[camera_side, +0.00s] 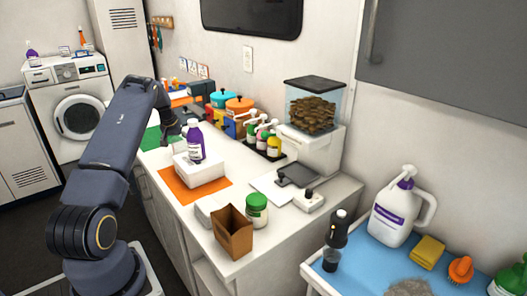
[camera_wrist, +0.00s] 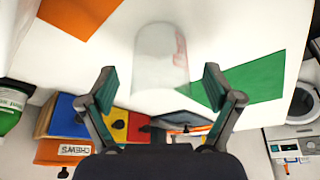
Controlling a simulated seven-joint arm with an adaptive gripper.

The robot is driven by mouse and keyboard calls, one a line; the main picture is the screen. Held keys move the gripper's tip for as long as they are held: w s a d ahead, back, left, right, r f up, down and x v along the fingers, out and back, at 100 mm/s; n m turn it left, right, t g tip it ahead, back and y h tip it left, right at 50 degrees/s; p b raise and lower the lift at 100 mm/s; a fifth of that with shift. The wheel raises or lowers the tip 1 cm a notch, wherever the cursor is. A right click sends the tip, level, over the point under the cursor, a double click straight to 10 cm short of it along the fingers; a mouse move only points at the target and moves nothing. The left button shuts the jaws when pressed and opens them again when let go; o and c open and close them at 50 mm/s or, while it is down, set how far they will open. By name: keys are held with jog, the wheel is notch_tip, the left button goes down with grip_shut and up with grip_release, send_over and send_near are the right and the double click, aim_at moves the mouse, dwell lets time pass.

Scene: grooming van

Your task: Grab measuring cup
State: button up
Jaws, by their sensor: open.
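The measuring cup (camera_wrist: 160,58) is a clear, pale cup with red markings on its right side. It stands on the white counter between the orange and green mats in the wrist view. My gripper (camera_wrist: 157,82) is open, with one dark green-padded finger to each side of the cup's near end in the picture. I see no finger contact, and the depth between cup and fingers is hard to judge.
A purple bottle (camera_side: 195,143) stands on a white box (camera_side: 199,172) beside the gripper, over the orange mat (camera_side: 190,191). The green mat (camera_wrist: 245,80) lies right of the cup in the wrist view. Colored bins (camera_wrist: 65,117) and pump bottles (camera_side: 262,140) line the wall.

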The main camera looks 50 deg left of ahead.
jog(key=shift+w+a+f, duration=0.15)
jog(key=shift+f, duration=0.4)
jog(key=c, duration=1.1)
